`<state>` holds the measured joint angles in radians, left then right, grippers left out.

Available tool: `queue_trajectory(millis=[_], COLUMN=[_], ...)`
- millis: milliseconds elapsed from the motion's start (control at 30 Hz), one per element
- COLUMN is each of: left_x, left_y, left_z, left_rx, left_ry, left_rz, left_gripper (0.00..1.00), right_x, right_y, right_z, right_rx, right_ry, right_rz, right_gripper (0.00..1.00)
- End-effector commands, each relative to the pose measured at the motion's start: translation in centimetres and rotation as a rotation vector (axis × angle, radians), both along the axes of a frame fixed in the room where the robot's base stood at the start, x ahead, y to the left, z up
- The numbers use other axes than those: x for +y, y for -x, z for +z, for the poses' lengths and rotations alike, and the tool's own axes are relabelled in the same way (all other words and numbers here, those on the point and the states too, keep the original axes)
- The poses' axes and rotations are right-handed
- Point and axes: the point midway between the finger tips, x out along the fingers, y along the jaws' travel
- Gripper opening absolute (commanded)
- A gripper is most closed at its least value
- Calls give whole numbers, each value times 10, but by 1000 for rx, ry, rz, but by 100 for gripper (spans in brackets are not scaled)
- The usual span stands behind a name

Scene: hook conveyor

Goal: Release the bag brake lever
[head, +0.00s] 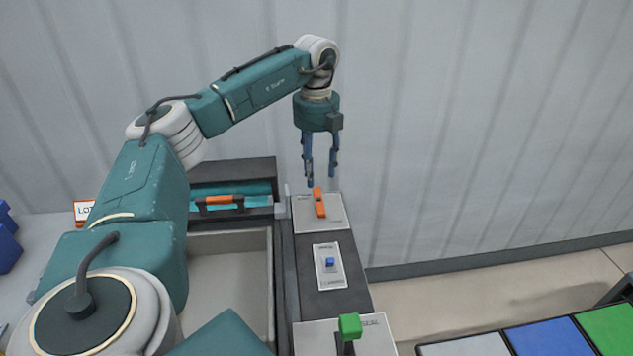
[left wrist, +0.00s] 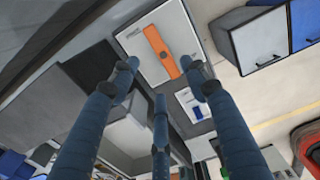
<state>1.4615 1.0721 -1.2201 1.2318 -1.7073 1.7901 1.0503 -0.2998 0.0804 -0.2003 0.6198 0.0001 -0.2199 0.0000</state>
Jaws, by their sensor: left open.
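An orange lever (head: 320,204) sits on a light grey plate (head: 337,219) at the far end of the dark control console. The lever runs lengthwise on its plate, slightly tilted; its plate labels are too small to read. It also shows in the left wrist view (left wrist: 160,50), between and beyond my fingers. My left gripper (head: 321,181) points down just above the lever's far end, fingers apart and empty. It also shows in the left wrist view (left wrist: 160,70). I cannot tell whether a fingertip touches the lever. My right gripper is not in view.
A blue switch (head: 330,262) and a green-topped lever (head: 350,326) on a plate marked SEAL stand nearer on the console. Left is a grey open tray (head: 230,272) with a teal item with an orange-topped bar (head: 225,199) behind. Coloured bins (head: 548,338) are lower right.

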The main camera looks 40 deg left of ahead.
Motion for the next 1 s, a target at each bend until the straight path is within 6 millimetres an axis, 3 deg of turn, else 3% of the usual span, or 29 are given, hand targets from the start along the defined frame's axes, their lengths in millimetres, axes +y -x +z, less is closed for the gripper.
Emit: queue_trajectory(millis=[100,300,1000], left_x=[-1,0,0], left_y=[-1,0,0], left_z=[20,35,36], left_rx=[-3,0,1], left_ry=[0,-1,-1], left_rz=[-1,0,-1], left_gripper=[46,46,46], right_x=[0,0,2], right_y=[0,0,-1], right_z=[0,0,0], right_rx=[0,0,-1], right_ry=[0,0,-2], right_rz=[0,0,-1], right_gripper=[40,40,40])
